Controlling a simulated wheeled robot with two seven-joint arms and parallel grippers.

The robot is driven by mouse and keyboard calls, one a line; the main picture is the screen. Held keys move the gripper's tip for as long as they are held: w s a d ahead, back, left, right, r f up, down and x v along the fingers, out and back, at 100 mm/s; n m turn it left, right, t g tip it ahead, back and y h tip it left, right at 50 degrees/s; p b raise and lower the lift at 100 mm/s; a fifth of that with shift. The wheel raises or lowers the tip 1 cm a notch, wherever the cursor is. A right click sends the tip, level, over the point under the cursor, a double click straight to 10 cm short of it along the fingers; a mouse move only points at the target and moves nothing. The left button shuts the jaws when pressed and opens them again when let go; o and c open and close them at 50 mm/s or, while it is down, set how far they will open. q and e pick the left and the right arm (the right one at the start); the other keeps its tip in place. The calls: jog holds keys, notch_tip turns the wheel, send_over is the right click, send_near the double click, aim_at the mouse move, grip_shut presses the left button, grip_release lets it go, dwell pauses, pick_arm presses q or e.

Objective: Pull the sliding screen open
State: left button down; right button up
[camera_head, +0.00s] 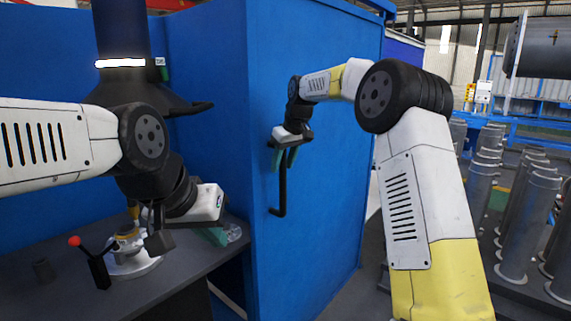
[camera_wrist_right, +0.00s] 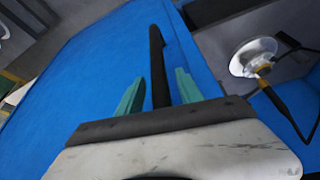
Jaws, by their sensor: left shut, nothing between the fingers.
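The sliding screen (camera_head: 318,110) is a tall blue panel in the middle of the head view; it also shows in the right wrist view (camera_wrist_right: 85,75). Its handle (camera_head: 282,195) is a dark upright bar near the left edge of the panel. The bar also shows in the right wrist view (camera_wrist_right: 157,65). My right gripper (camera_head: 284,158) is at the top of the handle. In the right wrist view its two green fingers (camera_wrist_right: 159,92) stand open on either side of the bar, with gaps. My left gripper (camera_head: 217,236) is low over the grey bench, shut and empty.
A grey bench (camera_head: 190,262) stands left of the screen inside the blue booth. It carries a round pale fixture (camera_head: 130,262) and a red-knobbed lever (camera_head: 95,265). A dark hood (camera_head: 120,60) hangs above. Several grey flanged tubes (camera_head: 530,220) stand at the right.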

jog(key=shift+v, duration=3.9)
jog(key=s+d+r+m+t, duration=0.1)
jog(key=s+d+m, duration=0.1)
jog(key=s+d, duration=0.6)
jog(key=s+d+r+m+t, duration=0.1)
jog(key=s+d+r+m, duration=0.15)
jog(key=s, duration=0.95)
jog(key=s+d+f+m, duration=0.1)
jog(key=s+d+f, duration=0.2)
jog(key=s+f, duration=0.2)
jog(key=s+d+f+m, duration=0.2)
jog(key=s+f, duration=0.3)
jog(key=s, duration=0.7)
jog(key=shift+d+f+t+h, duration=0.3)
jog(key=shift+d+h, duration=0.1)
jog(key=shift+d, duration=0.1)
